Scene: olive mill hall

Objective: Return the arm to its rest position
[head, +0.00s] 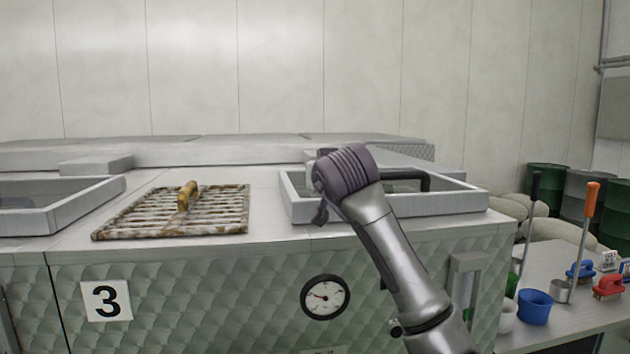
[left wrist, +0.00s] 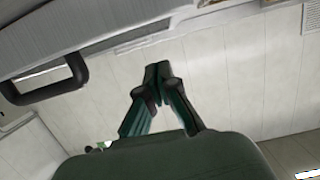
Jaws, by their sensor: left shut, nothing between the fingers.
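An arm of mine rises from the lower right of the head view to the hopper opening, with its purple-grey wrist in front of the opening's near rim. Its gripper is not clearly visible there. In the left wrist view my left gripper (left wrist: 157,75) is shut, its dark green fingertips together with nothing between them. A black bar handle (left wrist: 48,82) is at the left of that view, apart from the fingers. In the head view a black handle (head: 410,178) shows behind the wrist. My right gripper cannot be made out.
The open hopper frame (head: 455,202) sits on the quilted metal machine. A stained slatted grate (head: 225,215) with a yellow handle (head: 187,194) lies to its left. A gauge (head: 325,297) is on the front. A side table at right holds a blue pot (head: 534,307) and brushes (head: 608,287).

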